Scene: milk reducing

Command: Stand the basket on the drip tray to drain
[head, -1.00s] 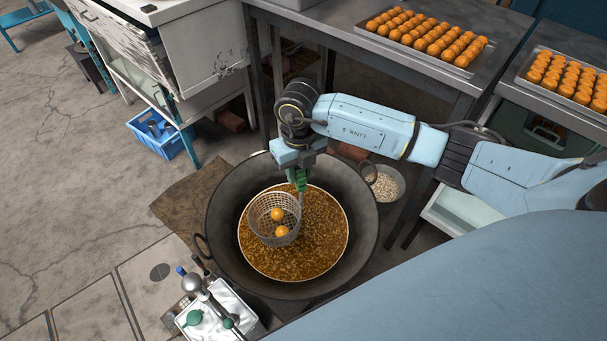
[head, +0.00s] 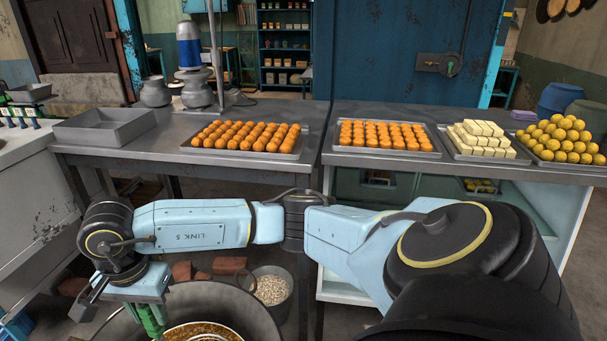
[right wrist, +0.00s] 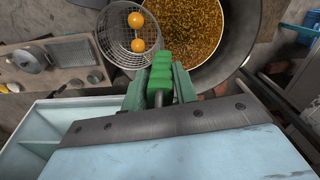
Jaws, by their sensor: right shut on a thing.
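The wire basket (right wrist: 112,42) shows in the right wrist view with two orange balls in it. My right gripper (right wrist: 160,85) is shut on the basket's handle with its green fingers. In the head view the right gripper (head: 152,318) is at the lower left edge, pointing down over the wok. The basket is mostly below that picture. An empty grey tray with raised sides (head: 104,138), which looks like the drip tray, stands on the left of the steel table, beyond the gripper. My left gripper is in no view.
The dark wok (head: 125,328) holds brown oil (head: 203,331). A bucket of pale pieces (head: 272,288) stands beside it. A tray of orange balls (head: 190,148) is right of the grey tray, with another (head: 342,150) further right. Metal pots (head: 198,95) stand behind.

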